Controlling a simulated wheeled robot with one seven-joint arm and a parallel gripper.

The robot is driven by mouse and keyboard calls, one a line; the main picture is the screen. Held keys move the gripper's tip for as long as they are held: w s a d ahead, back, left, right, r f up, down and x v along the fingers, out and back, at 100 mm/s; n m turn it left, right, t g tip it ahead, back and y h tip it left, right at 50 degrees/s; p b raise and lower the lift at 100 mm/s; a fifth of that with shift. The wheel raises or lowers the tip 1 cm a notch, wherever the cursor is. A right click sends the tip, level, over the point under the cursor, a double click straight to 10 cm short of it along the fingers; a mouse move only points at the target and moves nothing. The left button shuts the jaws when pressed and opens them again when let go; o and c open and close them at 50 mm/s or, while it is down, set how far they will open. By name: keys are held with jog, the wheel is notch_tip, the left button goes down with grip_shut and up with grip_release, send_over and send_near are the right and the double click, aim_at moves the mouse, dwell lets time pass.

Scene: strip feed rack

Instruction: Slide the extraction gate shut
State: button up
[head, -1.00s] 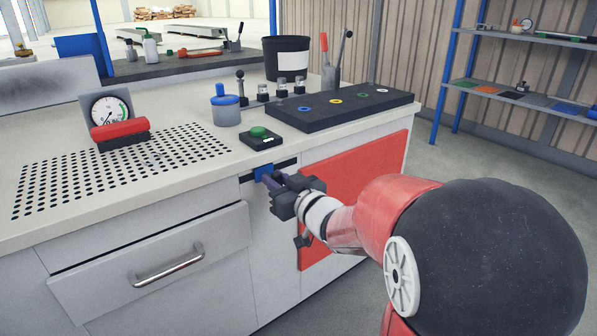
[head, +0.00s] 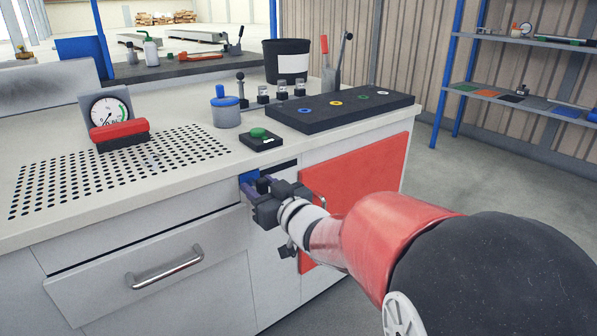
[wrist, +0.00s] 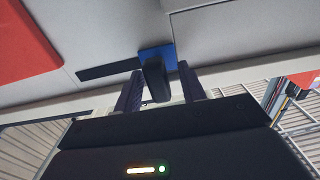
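The extraction gate shows as a blue plate (head: 248,178) in a dark slot on the bench front, just below the worktop. In the wrist view the blue plate (wrist: 152,54) carries a dark upright knob (wrist: 155,80). My gripper (head: 257,187) is at the gate, its fingers reaching toward the bench front. In the wrist view my gripper (wrist: 161,92) is open, with the knob between its two fingers. The left finger is against or very near the knob; a gap shows at the right finger. The dark slot (wrist: 108,69) lies bare on the red-panel side of the plate.
A red panel (head: 355,190) is on the bench front right of the slot. A drawer with a metal handle (head: 165,267) is at lower left. On the worktop above stand a green button box (head: 261,140) and a blue-lidded pot (head: 226,108).

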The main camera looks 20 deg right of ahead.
jog(key=shift+p+v, duration=0.85)
jog(key=shift+v, duration=2.15)
jog(key=shift+d, duration=0.1)
jog(key=s+d+m+g+h+p, duration=0.3)
jog(key=s+d+m+g+h, duration=0.15)
jog(key=s+h, duration=0.3)
jog(key=s+a+g+y+p, duration=0.1)
jog(key=s+a+g, duration=0.1)
jog(key=s, duration=0.4)
jog(key=s+a+f+g+y, duration=0.1)
jog(key=s+a+g, duration=0.1)
jog(key=s+g, duration=0.3)
jog(key=shift+s+a+n+p, duration=0.2)
jog(key=shift+s+n+p, duration=0.25)
jog(key=shift+s, duration=0.75)
